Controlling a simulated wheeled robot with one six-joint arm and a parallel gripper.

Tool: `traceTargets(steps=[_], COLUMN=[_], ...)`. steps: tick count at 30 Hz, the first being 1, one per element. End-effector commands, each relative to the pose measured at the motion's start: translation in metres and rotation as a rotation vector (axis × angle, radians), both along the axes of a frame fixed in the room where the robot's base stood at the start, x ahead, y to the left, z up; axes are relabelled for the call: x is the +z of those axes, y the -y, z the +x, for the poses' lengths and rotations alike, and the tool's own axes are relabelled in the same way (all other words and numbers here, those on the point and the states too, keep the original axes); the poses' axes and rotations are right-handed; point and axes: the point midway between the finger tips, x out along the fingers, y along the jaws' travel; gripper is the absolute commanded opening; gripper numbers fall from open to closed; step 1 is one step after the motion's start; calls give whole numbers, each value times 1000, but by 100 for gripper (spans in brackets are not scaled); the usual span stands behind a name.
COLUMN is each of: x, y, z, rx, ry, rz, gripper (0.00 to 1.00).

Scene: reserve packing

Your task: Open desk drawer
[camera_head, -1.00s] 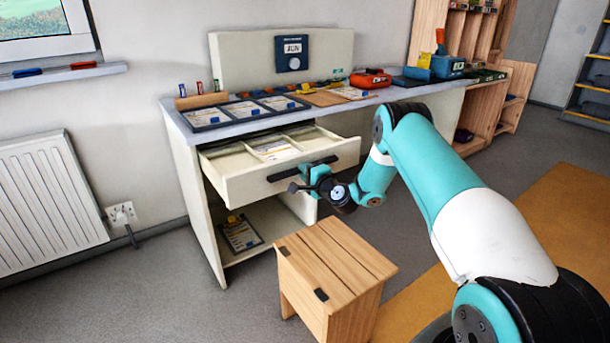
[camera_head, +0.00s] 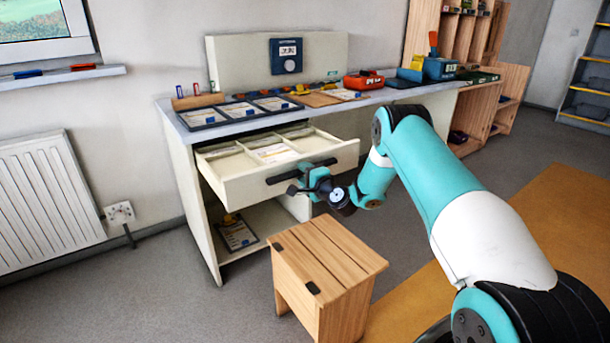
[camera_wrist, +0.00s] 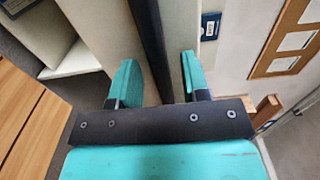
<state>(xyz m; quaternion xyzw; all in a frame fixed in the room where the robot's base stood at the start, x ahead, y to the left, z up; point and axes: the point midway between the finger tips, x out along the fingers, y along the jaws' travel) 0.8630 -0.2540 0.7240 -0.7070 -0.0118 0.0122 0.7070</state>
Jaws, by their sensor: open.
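The desk drawer (camera_head: 262,190) is a cream drawer standing well out from under the desk top (camera_head: 205,134). Several papers lie in its compartments. Its dark bar handle (camera_head: 284,177) runs across the front, and it also shows in the wrist view as a long dark bar (camera_wrist: 149,30). My gripper (camera_head: 304,180) is at the right part of the handle. In the wrist view my gripper (camera_wrist: 158,72) has its teal fingers apart, one on each side of the bar. I see gaps beside the bar, so the fingers do not clamp it.
A wooden stool (camera_head: 330,258) stands on the floor just below and in front of the drawer. An open shelf under the drawer holds a clipboard (camera_head: 237,234). A radiator (camera_head: 48,200) is on the left wall. Trays and a red box (camera_head: 364,80) sit on the desk.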

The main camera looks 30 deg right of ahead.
Motion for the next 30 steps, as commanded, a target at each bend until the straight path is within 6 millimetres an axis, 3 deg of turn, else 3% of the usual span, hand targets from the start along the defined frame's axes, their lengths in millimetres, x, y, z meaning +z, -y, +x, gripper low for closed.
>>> traceTargets(steps=[8, 18, 30], x=[-2, -9, -8], y=[1, 5, 6], z=[-19, -90, -111], rx=[0, -4, -2], ry=[-4, -1, 3], rz=[4, 6, -1], gripper=[43, 43, 43])
